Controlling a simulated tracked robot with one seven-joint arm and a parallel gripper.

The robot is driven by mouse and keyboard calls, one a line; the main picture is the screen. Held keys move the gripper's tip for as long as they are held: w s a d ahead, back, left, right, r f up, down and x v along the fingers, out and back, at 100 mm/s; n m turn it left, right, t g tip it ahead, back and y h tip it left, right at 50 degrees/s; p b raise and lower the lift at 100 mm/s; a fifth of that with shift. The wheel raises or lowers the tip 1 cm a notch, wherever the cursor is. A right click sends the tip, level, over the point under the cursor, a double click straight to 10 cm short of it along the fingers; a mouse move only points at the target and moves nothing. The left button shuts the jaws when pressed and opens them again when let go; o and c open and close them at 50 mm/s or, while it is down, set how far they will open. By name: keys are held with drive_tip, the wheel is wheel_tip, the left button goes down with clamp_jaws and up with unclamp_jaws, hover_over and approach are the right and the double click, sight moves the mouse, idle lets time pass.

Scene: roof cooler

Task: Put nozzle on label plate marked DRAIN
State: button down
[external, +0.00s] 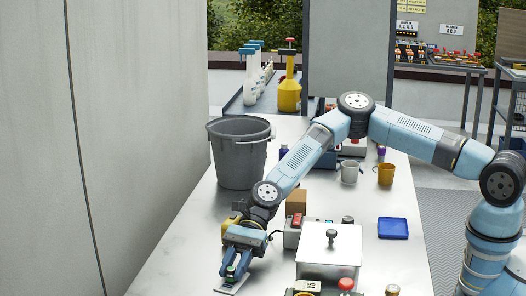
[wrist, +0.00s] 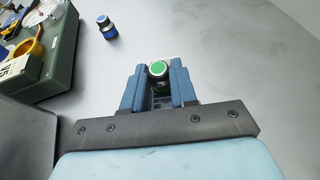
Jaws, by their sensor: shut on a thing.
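My gripper (wrist: 157,85) is shut on a small part with a round green top (wrist: 158,69) and dark sides, which looks like the nozzle. In the external view my gripper (external: 234,273) points down, low over the near left part of the metal table. A pale flat plate (external: 230,289) with a dark mark lies under the fingertips; its wording is not legible. The fingers hide the part's lower end, so I cannot tell whether it touches the plate.
A white box with a knob (external: 328,252) stands right of my gripper, with a blue tray (external: 393,228) beyond. A grey bucket (external: 237,155) is farther back. A green case (wrist: 45,50) with several items is at left in the wrist view. The table right of it is mostly clear.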

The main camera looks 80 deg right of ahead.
drive_tip(key=c, duration=0.9)
unclamp_jaws()
drive_tip(key=v, duration=1.2)
